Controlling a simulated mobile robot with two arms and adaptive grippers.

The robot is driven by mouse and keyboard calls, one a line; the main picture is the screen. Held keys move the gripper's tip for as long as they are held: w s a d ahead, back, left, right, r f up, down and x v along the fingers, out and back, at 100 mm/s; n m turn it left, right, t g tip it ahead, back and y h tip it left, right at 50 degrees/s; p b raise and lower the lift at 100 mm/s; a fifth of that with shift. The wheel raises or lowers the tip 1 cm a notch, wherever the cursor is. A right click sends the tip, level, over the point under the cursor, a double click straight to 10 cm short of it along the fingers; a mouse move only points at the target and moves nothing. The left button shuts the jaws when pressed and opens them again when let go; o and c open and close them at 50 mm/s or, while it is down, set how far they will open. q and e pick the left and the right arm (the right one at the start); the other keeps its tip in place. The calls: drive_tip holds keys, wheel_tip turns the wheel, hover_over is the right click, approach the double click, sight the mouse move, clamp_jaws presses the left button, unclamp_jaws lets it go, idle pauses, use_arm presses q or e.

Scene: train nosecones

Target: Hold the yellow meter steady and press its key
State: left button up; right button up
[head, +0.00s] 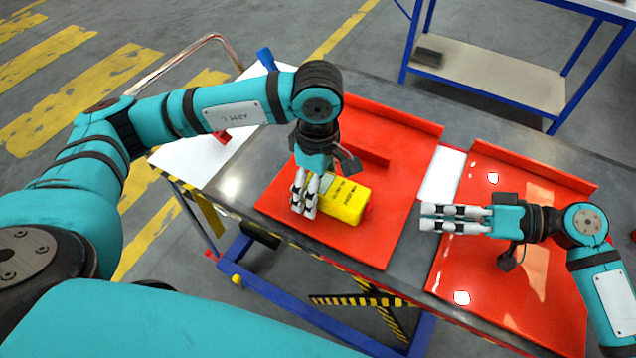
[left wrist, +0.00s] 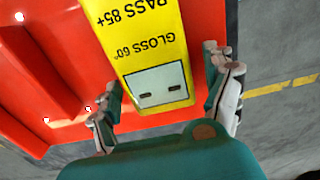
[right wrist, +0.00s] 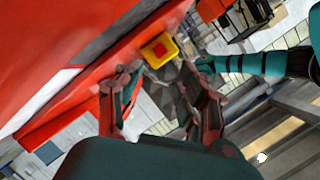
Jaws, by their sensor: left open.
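The yellow meter (head: 345,200) lies on the left red tray, with black lettering on top. In the left wrist view the meter (left wrist: 155,45) shows a grey display with two dashes. My left gripper (head: 304,195) is over the display end; its fingers are apart on either side of the meter with visible gaps. In the right wrist view the meter's yellow end (right wrist: 150,55) faces me, with a red square key (right wrist: 160,49). My right gripper (head: 425,218) is open and empty, pointing left toward that end, well apart from it. It also shows in its wrist view (right wrist: 162,72).
The left red tray (head: 375,245) has raised walls at its back. A second red tray (head: 455,275) lies under my right arm, with a white strip (head: 440,180) between the trays. A blue-framed shelf (head: 490,75) stands behind the grey bench.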

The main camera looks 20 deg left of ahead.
use_arm(q)
drive_tip(key=shift+f, duration=0.15)
drive_tip(key=shift+c, duration=0.3)
drive_tip(key=c, duration=1.5)
drive_tip(key=shift+c, duration=0.2)
use_arm(e)
drive_tip(key=shift+f, duration=0.1)
clamp_jaws()
use_arm(q)
drive_tip(key=shift+s+f, duration=0.1)
idle(0.4)
